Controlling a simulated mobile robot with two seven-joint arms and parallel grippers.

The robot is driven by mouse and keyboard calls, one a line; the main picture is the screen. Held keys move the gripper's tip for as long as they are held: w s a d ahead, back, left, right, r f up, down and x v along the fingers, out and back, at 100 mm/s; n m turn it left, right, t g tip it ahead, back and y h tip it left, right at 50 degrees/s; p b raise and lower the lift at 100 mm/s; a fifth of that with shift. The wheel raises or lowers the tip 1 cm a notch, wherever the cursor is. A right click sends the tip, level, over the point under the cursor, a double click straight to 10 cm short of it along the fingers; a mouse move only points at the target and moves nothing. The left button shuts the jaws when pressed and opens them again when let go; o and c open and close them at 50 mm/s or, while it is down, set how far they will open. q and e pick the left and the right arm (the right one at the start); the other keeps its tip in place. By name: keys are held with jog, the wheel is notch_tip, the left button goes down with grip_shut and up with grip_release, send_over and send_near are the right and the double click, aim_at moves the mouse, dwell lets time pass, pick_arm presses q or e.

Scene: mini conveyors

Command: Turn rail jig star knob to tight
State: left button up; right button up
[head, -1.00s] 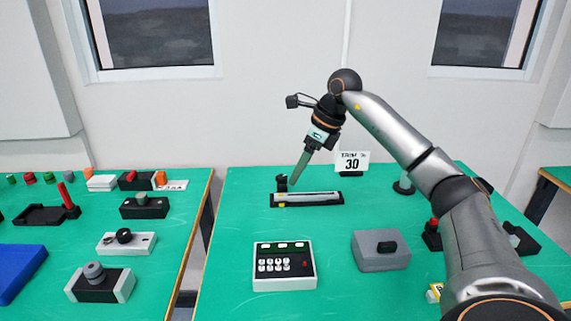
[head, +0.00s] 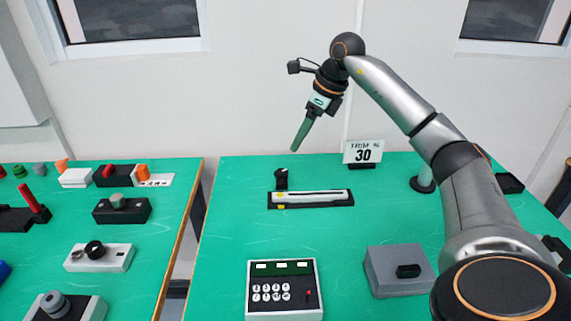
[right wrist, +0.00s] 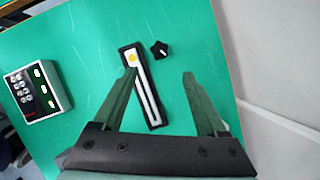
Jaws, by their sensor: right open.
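The rail jig (head: 334,205) is a dark base with a white rail and a yellow mark at its left end, lying on the green table. Its black star knob (head: 281,179) stands at the rear left of the rail. In the right wrist view the star knob (right wrist: 160,49) shows from above with a light mark, beside the yellow-marked end of the jig (right wrist: 155,122). My right gripper (head: 296,148) is above and behind the jig, apart from the knob. The wrist view shows its fingers (right wrist: 159,77) spread and empty. My left gripper is not in view.
A keypad box (head: 283,313) and a grey box with a black button (head: 395,282) stand in front. A sign reading 30 (head: 363,152) stands behind on the right. Several devices sit on the left table (head: 150,235), across a gap. Green surface around the jig is clear.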

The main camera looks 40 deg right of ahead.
aim_at(283, 172)
jog(key=b+x, duration=0.1)
jog(key=x, duration=1)
jog(key=shift+f, duration=0.3)
grip_shut()
